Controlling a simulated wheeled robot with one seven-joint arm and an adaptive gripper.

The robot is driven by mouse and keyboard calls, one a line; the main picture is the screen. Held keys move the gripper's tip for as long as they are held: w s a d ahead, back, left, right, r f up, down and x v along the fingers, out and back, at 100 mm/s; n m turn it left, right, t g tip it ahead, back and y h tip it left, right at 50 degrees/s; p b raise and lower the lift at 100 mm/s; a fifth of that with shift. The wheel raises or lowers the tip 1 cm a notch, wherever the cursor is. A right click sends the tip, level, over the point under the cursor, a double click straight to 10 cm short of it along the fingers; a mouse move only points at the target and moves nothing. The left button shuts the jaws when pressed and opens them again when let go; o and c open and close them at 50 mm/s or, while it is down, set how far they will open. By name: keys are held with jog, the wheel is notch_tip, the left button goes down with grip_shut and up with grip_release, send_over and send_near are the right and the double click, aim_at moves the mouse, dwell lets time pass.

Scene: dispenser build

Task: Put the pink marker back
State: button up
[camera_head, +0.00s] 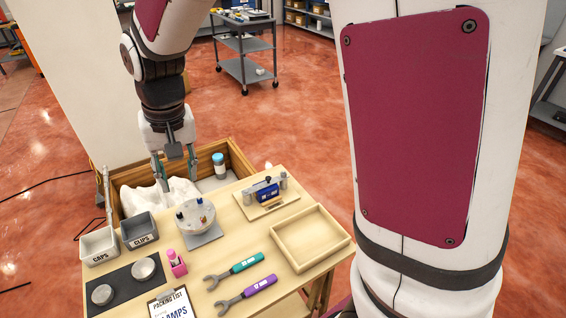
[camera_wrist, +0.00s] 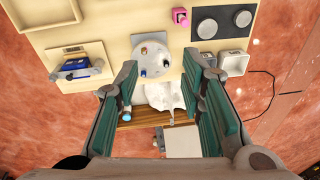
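A small pink item (camera_head: 177,264) with a pale label stands on the table between the dark mat and the round holder. Its upper part looks like a pink marker or cap, but I cannot tell whether marker and stand are separate. It also shows as a pink block at the top of the wrist view (camera_wrist: 180,17). A round grey holder (camera_head: 195,216) carries several small coloured pieces. My gripper (camera_head: 176,173) is open and empty, pointing down above the white cloth by the table's far edge. In the wrist view its fingers (camera_wrist: 159,66) are spread wide.
The wooden crate (camera_head: 238,160) behind the table holds white cloth (camera_head: 158,196) and a blue-capped bottle (camera_head: 219,168). The CAPS bin (camera_head: 99,246), CLIPS bin (camera_head: 140,231), two wrenches (camera_head: 236,271), clipboard (camera_head: 172,305), blue device (camera_head: 266,190) and empty tray (camera_head: 344,242) crowd the table.

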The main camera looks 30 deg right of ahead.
jog(key=s+d+r+t, duration=0.1)
jog(key=s+d+r, duration=0.2)
jog(key=s, duration=0.3)
jog(key=s+d+r+n+t, duration=0.1)
jog(key=s+d+r, duration=0.3)
jog(key=s, duration=0.3)
jog(key=s+d+r+t, duration=0.1)
jog(key=s+d+r, duration=0.3)
jog(key=s, duration=0.3)
jog(key=shift+s+d+t+h, duration=0.25)
jog(key=shift+t+h, duration=0.15)
